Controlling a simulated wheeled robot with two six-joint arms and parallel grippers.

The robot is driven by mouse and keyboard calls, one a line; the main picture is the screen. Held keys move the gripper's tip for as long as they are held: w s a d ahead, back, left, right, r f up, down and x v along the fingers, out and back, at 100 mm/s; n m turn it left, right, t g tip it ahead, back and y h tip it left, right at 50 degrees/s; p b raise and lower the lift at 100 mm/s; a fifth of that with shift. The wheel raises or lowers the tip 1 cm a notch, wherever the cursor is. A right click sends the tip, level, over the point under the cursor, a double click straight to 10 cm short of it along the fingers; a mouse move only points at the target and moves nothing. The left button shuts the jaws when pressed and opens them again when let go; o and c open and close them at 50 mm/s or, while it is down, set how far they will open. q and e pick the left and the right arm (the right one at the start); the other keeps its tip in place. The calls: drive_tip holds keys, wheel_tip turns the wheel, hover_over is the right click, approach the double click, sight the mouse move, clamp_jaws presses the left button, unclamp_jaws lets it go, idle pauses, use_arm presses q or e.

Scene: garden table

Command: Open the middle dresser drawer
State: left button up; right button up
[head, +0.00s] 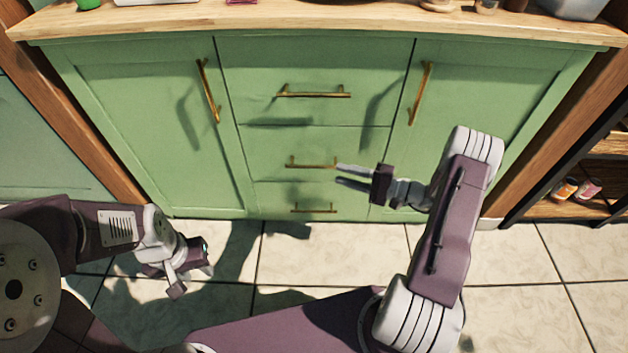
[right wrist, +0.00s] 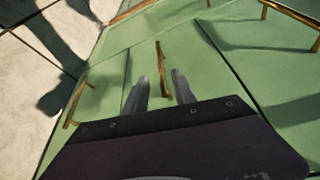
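The green dresser (head: 150,115) has three stacked drawers in its middle, all looking shut. The middle drawer (head: 275,143) has a brass bar handle (head: 308,163). My right gripper (head: 338,174) is open, its two fingers apart, with the tips at the right end of that handle. In the right wrist view the middle handle (right wrist: 160,62) runs into the gap between the open fingers (right wrist: 161,90); I cannot tell whether they touch it. My left gripper (head: 190,280) hangs low at the left, over the floor and away from the dresser; its finger gap is unclear.
The top drawer handle (head: 313,93) is above and the bottom drawer handle (head: 314,209) below. Doors with upright handles (head: 208,91) (head: 420,93) flank the drawers. Pale floor tiles (head: 530,262) are clear in front. A shelf with small jars (head: 566,189) stands at the right.

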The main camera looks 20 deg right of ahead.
sight(316, 166)
drive_tip(key=b+x, duration=0.4)
drive_tip(key=x, duration=0.4)
drive_tip(key=shift+f, duration=0.2)
drive_tip(key=shift+w+a+r+b, duration=0.15)
drive_tip(key=shift+w+a+b, duration=0.15)
drive_tip(key=shift+a+b, duration=0.1)
clamp_jaws()
idle(0.8)
